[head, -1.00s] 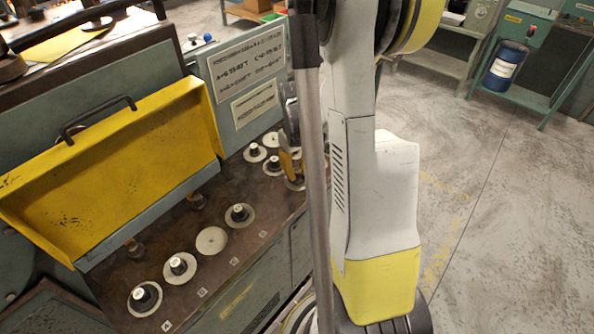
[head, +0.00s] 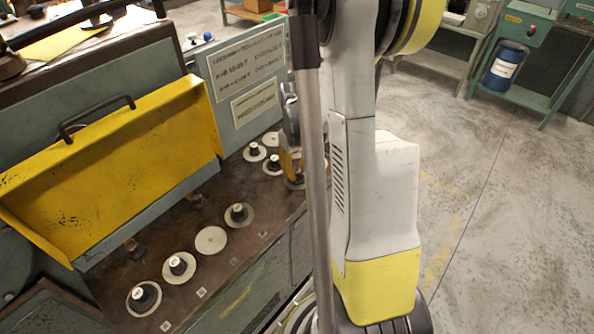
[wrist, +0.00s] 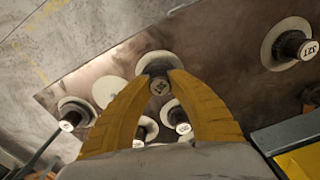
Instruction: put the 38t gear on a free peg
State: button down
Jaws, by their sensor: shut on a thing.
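My gripper (wrist: 160,88) has its two yellow fingers shut on the dark hub of a pale gear (wrist: 158,63) in the wrist view. The hub's end label is too small to read surely, so I cannot confirm it is the 38t gear. The gear appears to be at the bench surface; whether it is lifted is unclear. In the head view my gripper (head: 291,162) is at the far end of the bench, partly behind my own arm. The gear below it (head: 295,183) is mostly hidden.
Other hubbed gears stand close by (head: 274,164) (head: 254,151) and along the front row (head: 239,214) (head: 179,266) (head: 144,297). A flat pale disc (head: 211,240) lies in that row. A 32T gear (wrist: 288,45) shows in the wrist view. The open yellow cover (head: 120,165) borders the bench.

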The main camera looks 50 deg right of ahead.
jog(key=shift+f+b, duration=0.3)
jog(key=shift+f, duration=0.1)
jog(key=c, duration=1.2)
grip_release()
notch_tip(320, 180, up, 25)
jog(key=p, duration=1)
